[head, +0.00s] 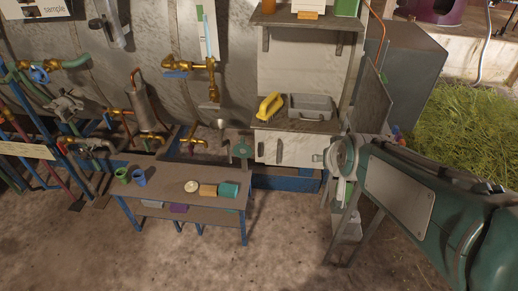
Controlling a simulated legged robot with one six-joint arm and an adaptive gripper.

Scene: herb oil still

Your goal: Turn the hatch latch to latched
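A pale cabinet front (296,152) stands below the worktop at the centre. Small upright grey handles (279,151) show on it. One of them may be the hatch latch, but they are too small to tell which, or how the latch is set. A large green body with a grey plate (400,195) fills the right side. A pale grey ring (345,158) is at its left end, and I cannot tell whether this body is part of my arm. I cannot make out my gripper anywhere in the head view.
A low blue-legged bench (170,186) holds two cups (139,177) and small items, including a teal can (229,190). A yellow brush (268,106) and grey tray (310,107) lie on the worktop. Brass pipework (205,66) stands at the left. The front floor (110,260) is clear.

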